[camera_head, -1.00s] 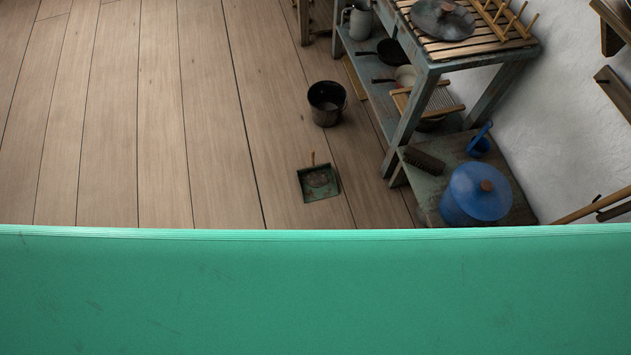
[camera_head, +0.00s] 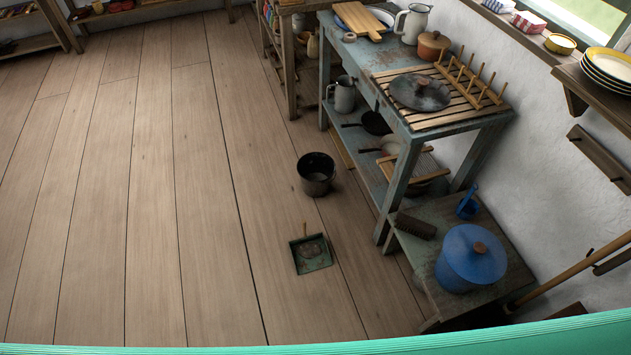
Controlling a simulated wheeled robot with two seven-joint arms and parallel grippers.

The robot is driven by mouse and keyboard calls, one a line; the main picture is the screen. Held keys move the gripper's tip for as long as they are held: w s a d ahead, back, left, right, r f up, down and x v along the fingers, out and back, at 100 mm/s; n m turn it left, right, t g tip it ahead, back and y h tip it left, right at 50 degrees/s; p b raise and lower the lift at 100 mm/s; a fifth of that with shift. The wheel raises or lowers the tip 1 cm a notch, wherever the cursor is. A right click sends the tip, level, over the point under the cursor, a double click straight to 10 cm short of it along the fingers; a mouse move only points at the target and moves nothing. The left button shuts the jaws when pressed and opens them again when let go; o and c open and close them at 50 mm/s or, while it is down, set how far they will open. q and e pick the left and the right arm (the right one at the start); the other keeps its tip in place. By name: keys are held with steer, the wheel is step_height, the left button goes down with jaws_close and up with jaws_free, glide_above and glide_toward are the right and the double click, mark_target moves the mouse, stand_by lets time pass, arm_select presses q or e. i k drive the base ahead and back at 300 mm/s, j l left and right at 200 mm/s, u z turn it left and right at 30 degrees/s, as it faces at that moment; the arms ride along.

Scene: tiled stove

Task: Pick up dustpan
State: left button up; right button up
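The dustpan (camera_head: 312,262) is a small, worn green pan with a short wooden handle pointing up and away. It lies on the wooden floor right of the picture's middle, left of the low shelf end of the blue workbench. Nothing touches it. Neither of my grippers shows in the head view.
A black bucket (camera_head: 316,178) stands beyond the dustpan. A blue workbench (camera_head: 408,170) with pots stands to the right. Its low bench holds a brush (camera_head: 416,225) and a blue lidded pot (camera_head: 471,259). A green surface (camera_head: 300,349) edges the bottom. The floor at left is clear.

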mark_target(310, 254)
steer(key=i+j+z, duration=0.1)
steer(key=z, duration=0.35)
steer(key=j+z, duration=0.15)
steer(key=z, duration=0.25)
steer(key=i+j+z, duration=0.1)
steer(key=z, duration=0.35)
steer(key=j+z, duration=0.25)
steer(key=z, duration=0.2)
